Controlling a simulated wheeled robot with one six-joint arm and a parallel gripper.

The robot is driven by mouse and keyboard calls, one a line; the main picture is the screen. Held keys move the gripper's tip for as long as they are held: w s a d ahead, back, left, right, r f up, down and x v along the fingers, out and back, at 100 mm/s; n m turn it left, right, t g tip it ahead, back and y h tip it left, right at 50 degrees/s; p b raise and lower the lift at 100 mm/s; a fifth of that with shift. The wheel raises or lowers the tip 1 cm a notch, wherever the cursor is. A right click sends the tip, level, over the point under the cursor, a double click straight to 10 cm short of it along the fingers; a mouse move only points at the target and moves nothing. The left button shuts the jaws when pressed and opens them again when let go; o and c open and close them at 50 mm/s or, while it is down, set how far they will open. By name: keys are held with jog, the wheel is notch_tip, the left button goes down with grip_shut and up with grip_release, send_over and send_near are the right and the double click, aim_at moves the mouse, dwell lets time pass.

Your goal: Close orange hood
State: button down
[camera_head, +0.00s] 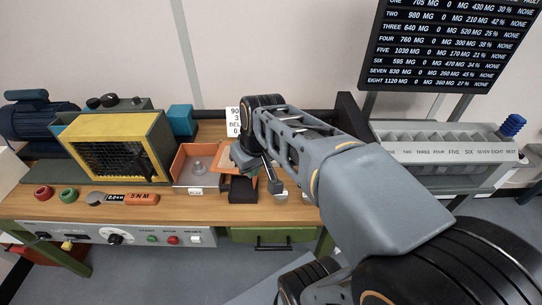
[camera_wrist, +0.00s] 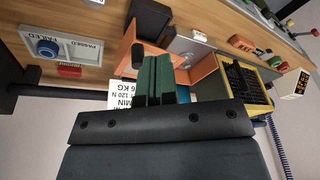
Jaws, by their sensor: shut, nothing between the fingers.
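The orange hood (camera_head: 178,161) is on the workbench, left of my gripper in the head view. It looks like an orange-walled box with its top open, a grey front panel and a small clear round part inside. In the wrist view orange panels of it (camera_wrist: 204,76) show behind and beside my fingers. My gripper (camera_head: 272,184) is shut and empty, just right of the orange box in the head view. Its dark green fingers (camera_wrist: 154,78) are together in the wrist view and hide part of the orange panels. I cannot tell whether they touch the hood.
A yellow-framed caged machine (camera_head: 112,148) and a blue motor (camera_head: 38,118) stand left. A white sign (camera_head: 233,120) stands behind. A sorting rack (camera_head: 445,143) is at right. The bench (camera_head: 60,203) has buttons along its front.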

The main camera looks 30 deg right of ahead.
jog(key=w+d+f+n+g+y+b, duration=0.1)
jog(key=w+d+n+y+b, duration=0.15)
jog(key=w+d, duration=0.45)
jog(key=w+d+f+n+y+b, duration=0.1)
jog(key=w+d+f+n+y, duration=0.2)
jog(key=w+d, duration=0.5)
jog(key=s+a+f, duration=0.2)
jog(key=a+f, duration=0.4)
jog(key=a, duration=0.1)
jog(key=shift+s+f+y+p, duration=0.2)
jog(key=shift+s+y+p, duration=0.15)
jog(key=shift+p, duration=0.05)
jog(key=shift+a, duration=0.1)
